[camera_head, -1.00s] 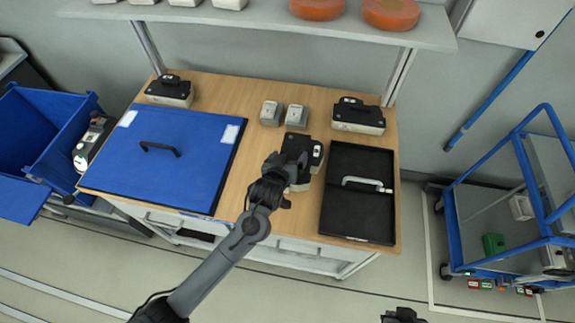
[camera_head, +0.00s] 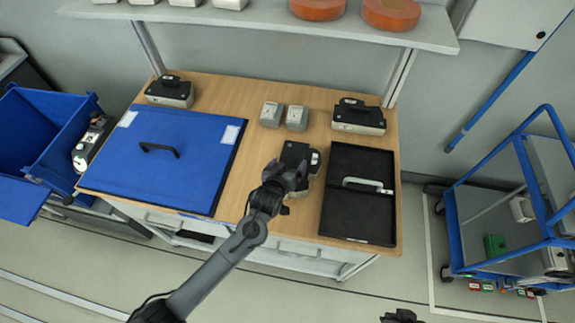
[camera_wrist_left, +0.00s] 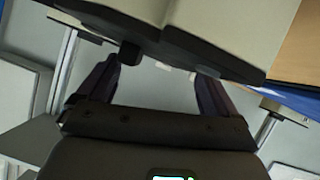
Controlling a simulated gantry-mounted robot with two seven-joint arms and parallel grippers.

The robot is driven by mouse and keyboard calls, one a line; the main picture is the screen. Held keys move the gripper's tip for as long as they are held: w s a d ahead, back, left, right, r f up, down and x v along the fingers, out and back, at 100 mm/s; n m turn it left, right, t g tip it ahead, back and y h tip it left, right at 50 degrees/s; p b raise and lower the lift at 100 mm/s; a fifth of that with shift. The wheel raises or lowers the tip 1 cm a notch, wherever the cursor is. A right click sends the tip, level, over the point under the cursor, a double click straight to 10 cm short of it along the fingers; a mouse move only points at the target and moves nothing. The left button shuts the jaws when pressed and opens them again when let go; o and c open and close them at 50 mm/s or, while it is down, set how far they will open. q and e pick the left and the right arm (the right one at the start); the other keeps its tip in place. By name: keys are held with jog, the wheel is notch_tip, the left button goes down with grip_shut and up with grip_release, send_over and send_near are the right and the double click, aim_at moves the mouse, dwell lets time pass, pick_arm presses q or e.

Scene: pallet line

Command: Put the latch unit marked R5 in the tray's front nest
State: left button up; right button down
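A latch unit (camera_head: 314,161) with a black top and pale body is at mid-table, just left of the black tray (camera_head: 340,228). Its marking is not legible. My left gripper (camera_head: 286,177) is at its front left and hides part of it. In the left wrist view the unit (camera_wrist_left: 225,25) fills the top. My left fingers (camera_wrist_left: 155,80) stand apart with their tips against its dark part, and the unit moves with them. The exact contact is hidden. The tray has a pale handle-like bar across its middle. My right gripper (camera_head: 402,316) shows only as a dark piece at the bottom edge.
A blue panel with a black handle (camera_head: 165,160) covers the table's left. Similar units stand at the back right (camera_head: 358,117) and back left (camera_head: 170,92). A blue bin (camera_head: 50,135) and a blue-framed cart (camera_head: 515,200) flank the table.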

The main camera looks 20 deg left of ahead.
pick_arm(q)
jog(key=shift+o, duration=0.3)
jog(key=shift+r, duration=0.15)
jog(key=shift+s+r, duration=0.15)
jog(key=shift+s, duration=0.05)
jog(key=p+v, duration=0.2)
jog(key=v, duration=0.9)
pick_arm(e)
jog(key=shift+r, duration=0.85)
jog(key=c, duration=1.2)
grip_release()
jog(key=shift+d, duration=0.1)
jog(key=shift+o, duration=1)
pick_arm(q)
jog(key=s+a+f+m+g, duration=0.1)
jog(key=s+a+m+g, duration=0.1)
jog(key=s, duration=0.9)
jog(key=s+a+f+m+g, duration=0.2)
jog(key=s+a+g, duration=0.3)
jog(key=s, duration=0.7)
jog(key=shift+m+g, duration=0.4)
jog(key=shift+g, duration=0.6)
jog(key=shift+s+f, duration=0.1)
jog(key=shift+f, duration=0.05)
